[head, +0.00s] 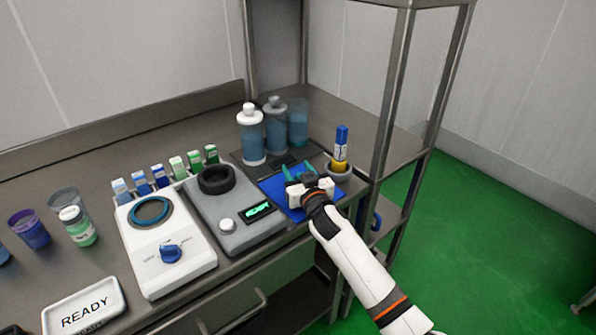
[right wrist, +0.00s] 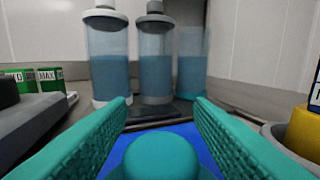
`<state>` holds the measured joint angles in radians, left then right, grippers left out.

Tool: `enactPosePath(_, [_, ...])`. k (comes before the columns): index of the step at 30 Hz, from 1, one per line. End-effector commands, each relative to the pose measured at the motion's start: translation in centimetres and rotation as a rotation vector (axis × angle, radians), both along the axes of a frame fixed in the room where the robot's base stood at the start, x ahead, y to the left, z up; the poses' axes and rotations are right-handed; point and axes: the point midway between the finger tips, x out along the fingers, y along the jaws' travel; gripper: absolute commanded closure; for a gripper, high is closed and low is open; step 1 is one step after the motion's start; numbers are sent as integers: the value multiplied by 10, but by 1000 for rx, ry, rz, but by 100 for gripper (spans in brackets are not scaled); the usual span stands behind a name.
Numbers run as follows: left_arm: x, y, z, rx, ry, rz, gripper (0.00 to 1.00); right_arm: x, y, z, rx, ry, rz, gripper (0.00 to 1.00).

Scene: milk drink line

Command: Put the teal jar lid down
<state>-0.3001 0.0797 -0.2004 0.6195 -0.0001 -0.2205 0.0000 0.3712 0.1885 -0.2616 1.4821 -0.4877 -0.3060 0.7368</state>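The teal jar lid (right wrist: 162,157) shows at the bottom of the right wrist view as a rounded dome, with its lower part cut off by the frame edge. It is over the blue mat (head: 272,190) at the right of the bench. My right gripper (head: 303,176) is low over this mat, its two teal fingers apart on either side of the lid. Blue shows between the dome and each finger in the right wrist view. Whether the lid's underside touches the mat is hidden. My left gripper is not in view.
Bottles with blue liquid (head: 250,135) stand behind the mat. A round holder (head: 338,171) with a blue-and-yellow item (head: 341,148) is close at the right, beside the shelf post. A grey device (head: 235,215) with a black ring is at the left.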

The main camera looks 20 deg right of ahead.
Motion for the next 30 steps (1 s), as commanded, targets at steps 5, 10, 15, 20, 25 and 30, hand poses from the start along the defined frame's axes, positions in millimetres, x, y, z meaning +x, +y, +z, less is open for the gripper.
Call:
enactPosePath(5, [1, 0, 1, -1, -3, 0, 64, 0, 0, 1, -1, 0, 0, 53])
enactPosePath(10, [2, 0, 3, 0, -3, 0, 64, -9, 0, 3, 0, 1, 0, 53])
enactPosePath(15, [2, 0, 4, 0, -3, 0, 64, -41, -1, 2, 0, 1, 0, 53])
enactPosePath(20, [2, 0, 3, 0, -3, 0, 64, -77, -3, 2, 0, 1, 0, 53])
enactPosePath(25, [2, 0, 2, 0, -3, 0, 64, -105, -4, 3, 0, 0, 0, 53])
enactPosePath(30, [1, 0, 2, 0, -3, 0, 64, -118, -4, 3, 0, 0, 0, 53])
